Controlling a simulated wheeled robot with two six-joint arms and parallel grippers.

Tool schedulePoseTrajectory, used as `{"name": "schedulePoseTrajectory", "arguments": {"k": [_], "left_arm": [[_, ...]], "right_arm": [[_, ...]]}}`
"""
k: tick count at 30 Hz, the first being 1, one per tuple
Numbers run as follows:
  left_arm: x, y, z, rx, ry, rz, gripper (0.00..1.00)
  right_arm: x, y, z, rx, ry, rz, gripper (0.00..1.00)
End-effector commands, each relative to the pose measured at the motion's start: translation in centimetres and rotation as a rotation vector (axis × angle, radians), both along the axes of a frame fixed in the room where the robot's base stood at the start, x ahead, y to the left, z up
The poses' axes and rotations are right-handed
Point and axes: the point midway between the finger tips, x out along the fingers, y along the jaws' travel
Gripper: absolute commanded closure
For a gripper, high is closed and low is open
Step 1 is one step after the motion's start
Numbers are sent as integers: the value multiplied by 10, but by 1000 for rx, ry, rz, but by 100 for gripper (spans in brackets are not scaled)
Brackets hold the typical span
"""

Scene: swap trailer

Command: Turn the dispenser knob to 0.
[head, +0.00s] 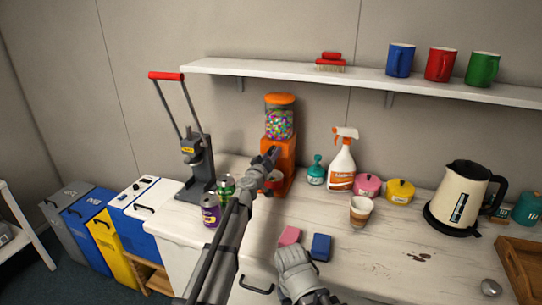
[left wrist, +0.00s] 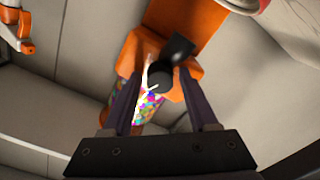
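The orange candy dispenser (head: 284,163) with a clear globe of coloured candies stands on the counter below the shelf. Its dark knob (left wrist: 163,78) shows in the left wrist view, against the orange body (left wrist: 190,35). My left gripper (head: 269,157) is at the dispenser's front and hides the knob in the head view. In the left wrist view its two fingers (left wrist: 160,85) stand apart, one on each side of the knob. I cannot make out a firm grip or the dial marks. My right arm shows low in the head view, its fingers hidden.
Two cans (head: 211,211) and a lever press (head: 197,160) stand left of the dispenser. A spray bottle (head: 342,160), a paper cup (head: 360,212) and a kettle (head: 460,195) stand to the right. A pink sponge (head: 290,236) and a blue one (head: 321,247) lie in front.

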Motion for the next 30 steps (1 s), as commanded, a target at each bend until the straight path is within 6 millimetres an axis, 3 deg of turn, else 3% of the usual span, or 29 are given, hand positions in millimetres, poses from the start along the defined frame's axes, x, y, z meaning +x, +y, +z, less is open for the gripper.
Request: {"name": "schedulePoseTrajectory", "arguments": {"k": [3,14,30], "left_arm": [[0,0,0,0,0,0,27],[-4,1,0,0,0,0,27],[-73,24,0,0,1,1,27]], "right_arm": [[0,0,0,0,0,0,100],[0,0,0,0,0,0,100],[0,0,0,0,0,0,100]]}}
